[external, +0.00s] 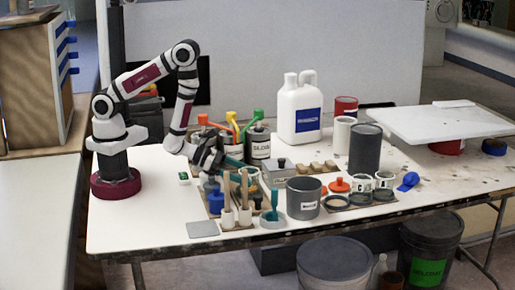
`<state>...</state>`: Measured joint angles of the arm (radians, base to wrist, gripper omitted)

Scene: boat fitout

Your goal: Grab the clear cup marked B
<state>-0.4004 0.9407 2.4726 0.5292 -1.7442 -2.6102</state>
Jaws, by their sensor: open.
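Two small pale cups with dark-lettered labels stand at the right front of the table, one left (362,184) and one right (384,180). Their letters are too small to read surely, so I cannot tell which, if either, is marked B. My gripper (210,164) is open, at the left of the table above the group of brushes and small pots. It is well to the left of both cups. Its fingertips are partly lost against the dark items around it.
A grey labelled pot (303,198), a dark grey cylinder (365,150) and a blue item (408,181) stand near the cups. A white jug (300,110) and cans with coloured handles stand behind. A white board (437,123) lies at right. The table's left front is mostly clear.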

